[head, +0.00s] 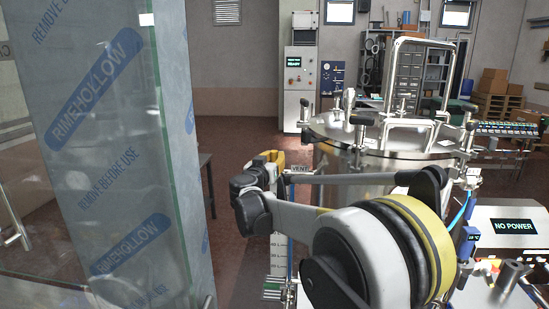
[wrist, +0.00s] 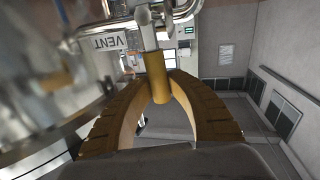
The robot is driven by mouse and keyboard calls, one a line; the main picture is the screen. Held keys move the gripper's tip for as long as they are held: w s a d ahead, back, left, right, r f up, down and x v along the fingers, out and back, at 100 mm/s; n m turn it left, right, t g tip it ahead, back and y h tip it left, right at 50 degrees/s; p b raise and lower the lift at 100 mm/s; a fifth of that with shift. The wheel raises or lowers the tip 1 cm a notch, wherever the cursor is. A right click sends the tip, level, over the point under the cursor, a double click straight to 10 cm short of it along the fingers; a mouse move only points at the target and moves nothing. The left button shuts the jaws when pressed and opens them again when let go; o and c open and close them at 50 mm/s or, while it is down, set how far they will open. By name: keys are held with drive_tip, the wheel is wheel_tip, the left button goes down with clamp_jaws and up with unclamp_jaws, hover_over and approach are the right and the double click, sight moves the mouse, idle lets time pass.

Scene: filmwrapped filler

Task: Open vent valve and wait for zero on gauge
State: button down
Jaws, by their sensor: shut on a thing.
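The vent valve's handle, a yellow-brown cylinder (wrist: 157,82) on a metal stem, hangs between my gripper's tan fingers in the wrist view. My gripper (wrist: 160,98) is shut on this handle. A white VENT label (wrist: 103,42) is beside it on the steel vessel's pipework. In the head view my gripper (head: 270,162) reaches the left side of the steel vessel (head: 345,139), by the VENT label (head: 299,169). The handle is hidden there behind my gripper. I cannot make out a pressure gauge or its reading in either view.
A glass panel with film marked RIMEHOLLOW (head: 110,150) fills the left of the head view. A grey cabinet (head: 299,80) stands far back. Open floor (head: 235,150) lies between.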

drive_tip(key=shift+a, duration=0.15)
drive_tip(key=a+f+n+t+y+b, duration=0.2)
drive_tip(key=a+f+n+b, duration=0.4)
drive_tip(key=n, duration=1.3)
drive_tip(key=shift+a+f+t+y, duration=0.3)
drive_tip(key=shift+a+f+y, duration=0.3)
drive_tip(key=shift+f, duration=0.5)
drive_tip(key=shift+n, duration=0.3)
drive_tip(key=c, duration=1.2)
unclamp_jaws()
drive_tip(key=shift+w, duration=0.1)
drive_tip(key=shift+c, duration=0.2)
